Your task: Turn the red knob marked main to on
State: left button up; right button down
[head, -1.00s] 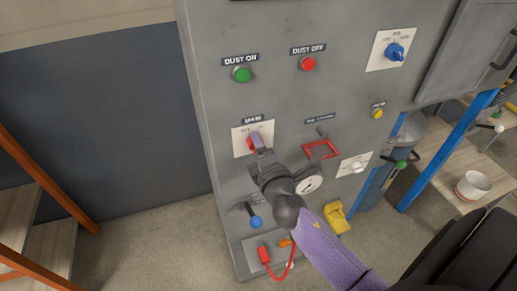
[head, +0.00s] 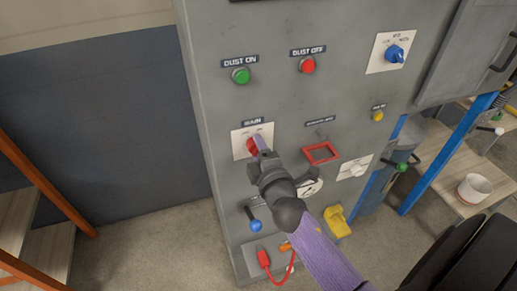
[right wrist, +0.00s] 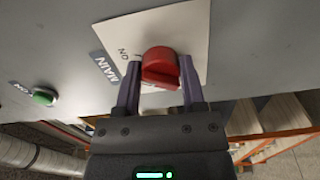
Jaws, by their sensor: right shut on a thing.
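The red knob (head: 251,147) sits on a white plate (head: 238,146) under the MAIN label, on the front of the grey cabinet. My right gripper (head: 259,143) reaches it from the lower right and is shut on it. In the right wrist view the red knob (right wrist: 160,66) stands between the two purple fingers of my right gripper (right wrist: 160,88), one on each side. The word ON shows on the plate beside the knob, on the side toward the MAIN label. The rest of the plate's marking is partly hidden. My left gripper is not in view.
Above are a green button (head: 240,76) and a red button (head: 307,65). A red square frame (head: 320,153) is right of my gripper. A blue-knobbed lever (head: 255,225) and red plug (head: 264,258) are below. Left of the cabinet is open floor.

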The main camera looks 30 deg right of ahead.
jog(key=shift+c, duration=1.4)
grip_release()
jog(key=shift+o, duration=0.5)
jog(key=b+v, duration=0.1)
jog(key=v, duration=0.9)
jog(key=shift+f, duration=0.1)
